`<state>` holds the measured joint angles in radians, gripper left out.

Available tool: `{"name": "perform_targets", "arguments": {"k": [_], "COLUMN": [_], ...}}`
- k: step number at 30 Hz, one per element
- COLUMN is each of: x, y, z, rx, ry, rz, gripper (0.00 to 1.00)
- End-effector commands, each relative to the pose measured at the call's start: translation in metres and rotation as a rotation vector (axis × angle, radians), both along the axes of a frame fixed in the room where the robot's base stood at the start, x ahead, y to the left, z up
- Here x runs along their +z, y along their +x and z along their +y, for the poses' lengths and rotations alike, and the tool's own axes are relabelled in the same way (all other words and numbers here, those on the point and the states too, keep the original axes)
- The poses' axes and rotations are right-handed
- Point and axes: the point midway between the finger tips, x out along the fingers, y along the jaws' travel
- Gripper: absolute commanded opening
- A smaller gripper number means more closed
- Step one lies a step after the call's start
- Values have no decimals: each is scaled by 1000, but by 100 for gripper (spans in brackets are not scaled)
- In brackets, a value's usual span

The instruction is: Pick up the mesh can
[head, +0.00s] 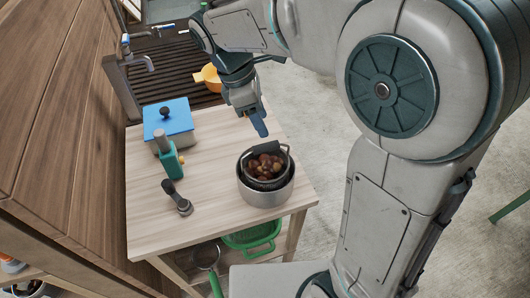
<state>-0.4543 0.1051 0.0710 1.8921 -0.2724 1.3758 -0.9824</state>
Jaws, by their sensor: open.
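What seems to be the mesh can (264,184) is a dark container with a dark handle along its rim, holding several brown chestnuts (263,167). It sits inside a silver pot (266,200) at the front right of the wooden table, and its lower part is hidden by the pot. My gripper (259,127) points down over the table's right side, behind and above the can, apart from it. Its blue fingertips are open, with nothing seen between them.
On the table's left stand a grey box with a blue lid (168,120), a green bottle (169,162) and a dark-handled tool (177,199). A green basket (252,239) is on the lower shelf. A wooden wall (60,110) borders the left. The table's middle (212,165) is clear.

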Motion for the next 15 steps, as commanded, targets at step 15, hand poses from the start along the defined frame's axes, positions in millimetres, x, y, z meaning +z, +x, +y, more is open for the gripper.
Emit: {"name": "perform_targets", "arguments": {"k": [15], "x": [-40], "y": [11], "z": [19], "rx": [278], "ry": [-80], "rz": [129], "gripper": [47]}}
